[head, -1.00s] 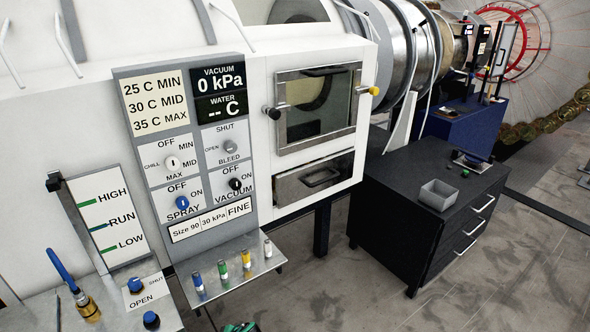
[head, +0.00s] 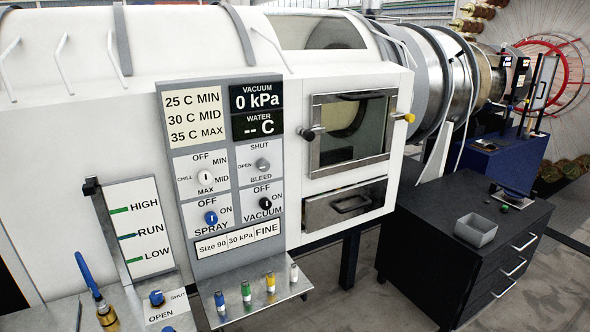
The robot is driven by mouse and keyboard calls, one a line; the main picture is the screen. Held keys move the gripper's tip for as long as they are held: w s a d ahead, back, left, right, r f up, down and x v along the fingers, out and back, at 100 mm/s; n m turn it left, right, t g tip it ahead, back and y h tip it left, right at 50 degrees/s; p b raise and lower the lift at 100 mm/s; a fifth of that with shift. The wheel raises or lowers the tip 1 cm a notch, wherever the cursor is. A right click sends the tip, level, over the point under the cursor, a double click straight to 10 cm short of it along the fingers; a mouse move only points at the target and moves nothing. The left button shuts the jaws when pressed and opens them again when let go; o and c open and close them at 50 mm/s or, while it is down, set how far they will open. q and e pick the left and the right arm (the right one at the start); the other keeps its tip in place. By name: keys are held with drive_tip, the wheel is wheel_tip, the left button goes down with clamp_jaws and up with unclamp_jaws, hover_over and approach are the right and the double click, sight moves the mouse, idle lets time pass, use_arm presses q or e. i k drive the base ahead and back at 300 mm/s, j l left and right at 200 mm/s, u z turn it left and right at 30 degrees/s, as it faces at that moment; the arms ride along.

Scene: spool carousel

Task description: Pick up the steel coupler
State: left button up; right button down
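Several small upright cylinders stand in a row on the metal shelf (head: 262,305) below the control panel, with blue (head: 220,301), green (head: 246,292), yellow (head: 271,283) and pale grey-white (head: 294,273) colouring. The pale one at the right end may be the steel coupler; it is too small to tell. A brass fitting with a blue handle (head: 97,290) stands at the lower left. Neither of my grippers is in view.
The white machine's control panel (head: 222,165) rises behind the shelf. To its right are a windowed door (head: 350,132) and a drawer (head: 345,204).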

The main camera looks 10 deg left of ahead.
sight(102, 305)
drive_tip(key=u, duration=1.5)
drive_tip(key=i+l, duration=0.2)
drive_tip(key=l, duration=0.2)
drive_tip(key=i+l+u, duration=0.15)
drive_tip(key=l, duration=0.2)
